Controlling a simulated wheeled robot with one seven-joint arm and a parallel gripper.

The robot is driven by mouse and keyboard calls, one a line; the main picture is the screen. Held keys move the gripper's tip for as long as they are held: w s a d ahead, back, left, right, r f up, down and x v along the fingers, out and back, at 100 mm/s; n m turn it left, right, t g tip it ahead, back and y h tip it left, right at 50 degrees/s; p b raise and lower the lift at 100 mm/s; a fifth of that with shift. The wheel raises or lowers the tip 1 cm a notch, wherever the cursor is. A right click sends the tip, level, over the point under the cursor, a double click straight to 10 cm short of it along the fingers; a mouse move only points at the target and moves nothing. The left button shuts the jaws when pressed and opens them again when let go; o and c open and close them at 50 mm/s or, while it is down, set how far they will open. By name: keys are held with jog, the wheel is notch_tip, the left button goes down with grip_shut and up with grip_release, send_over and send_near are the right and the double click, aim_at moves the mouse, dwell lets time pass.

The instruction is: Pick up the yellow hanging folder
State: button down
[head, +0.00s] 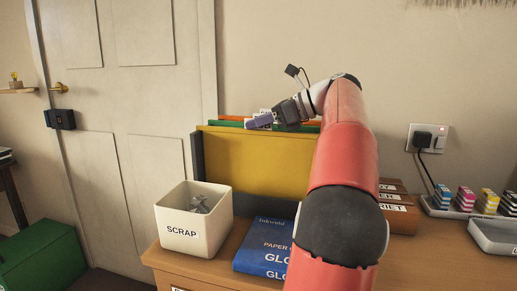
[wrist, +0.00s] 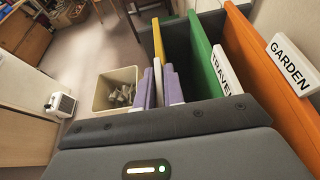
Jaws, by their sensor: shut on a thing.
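The yellow hanging folder (head: 250,165) stands upright at the front of a dark grey file holder (head: 197,165) on the desk. In the wrist view its top edge shows as a thin yellow strip (wrist: 158,42). My gripper (head: 259,121) is over the folder's top edge. In the wrist view the purple fingers (wrist: 158,88) are shut on the folder, with a white tab between them. The tab's lettering is hidden. My arm covers the folder's right part in the head view.
A green folder (wrist: 203,55) with a TRAVEL tab and an orange folder (wrist: 262,90) with a GARDEN tab stand behind the yellow one. A SCRAP bin (head: 192,235) and blue paper pack (head: 265,248) stand in front. Ink cartridges (head: 465,199) are at the right.

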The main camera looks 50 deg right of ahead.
jog(key=shift+a+r, duration=0.2)
jog(key=shift+r, duration=0.2)
notch_tip(320, 180, up, 6)
jog(key=p, duration=0.3)
jog(key=shift+f, duration=0.2)
jog(key=shift+r, duration=2.55)
jog(key=s+a+b, duration=0.3)
jog(key=s+a, duration=0.1)
jog(key=a, duration=0.4)
jog(key=s+a+b, duration=0.4)
jog(key=s+a, duration=0.1)
jog(key=a, duration=0.4)
jog(key=shift+a+b, duration=0.25)
jog(key=shift+b, duration=0.05)
jog(key=shift+s, duration=0.1)
